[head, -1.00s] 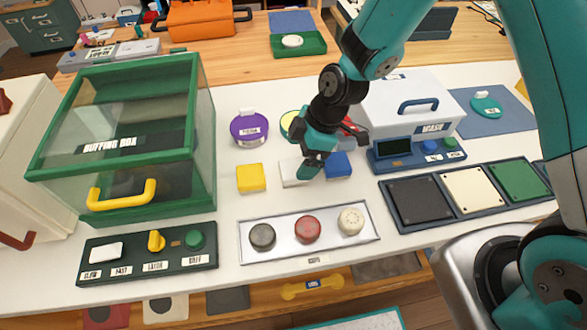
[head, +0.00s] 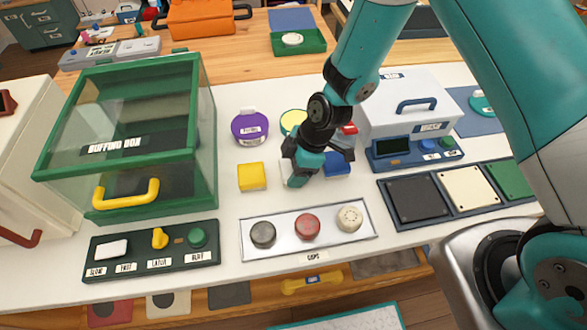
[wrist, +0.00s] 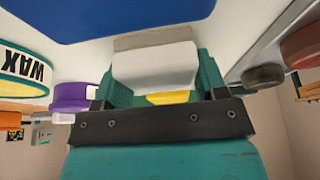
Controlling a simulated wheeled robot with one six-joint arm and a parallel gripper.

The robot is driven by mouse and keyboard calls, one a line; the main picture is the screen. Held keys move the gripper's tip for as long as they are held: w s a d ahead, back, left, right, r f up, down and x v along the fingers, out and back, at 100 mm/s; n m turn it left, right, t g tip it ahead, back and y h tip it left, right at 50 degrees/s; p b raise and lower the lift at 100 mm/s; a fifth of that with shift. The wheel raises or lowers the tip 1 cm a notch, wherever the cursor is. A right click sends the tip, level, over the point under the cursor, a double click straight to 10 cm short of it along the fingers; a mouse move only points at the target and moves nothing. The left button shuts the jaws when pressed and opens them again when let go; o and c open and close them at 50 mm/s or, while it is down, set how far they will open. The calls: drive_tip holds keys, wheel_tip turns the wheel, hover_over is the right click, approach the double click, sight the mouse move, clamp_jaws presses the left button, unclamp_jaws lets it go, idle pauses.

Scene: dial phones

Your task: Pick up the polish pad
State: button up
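Three small pads, yellow (head: 252,177), white (head: 286,171) and blue (head: 337,164), sit in a row on the white table. No label on them is readable, so I cannot tell by name which is the polish pad. My gripper (head: 302,172) is down at the white pad and hides most of it. In the wrist view the white pad (wrist: 155,65), with a grey layer, lies between my teal fingers (wrist: 158,80). I cannot tell whether they press on it. A bit of yellow (wrist: 168,97) shows behind it.
A purple tin (head: 250,128) and a yellow-topped tin (head: 293,122) stand behind the pads. The glass buffing box (head: 130,135) is left, a white box (head: 410,100) right. A cap tray (head: 330,243) lies in front.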

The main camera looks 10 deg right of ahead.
drive_tip(key=shift+r, duration=0.15)
wheel_tip(320, 180, up, 20)
drive_tip(key=b, duration=0.1)
drive_tip(key=shift+b, duration=0.4)
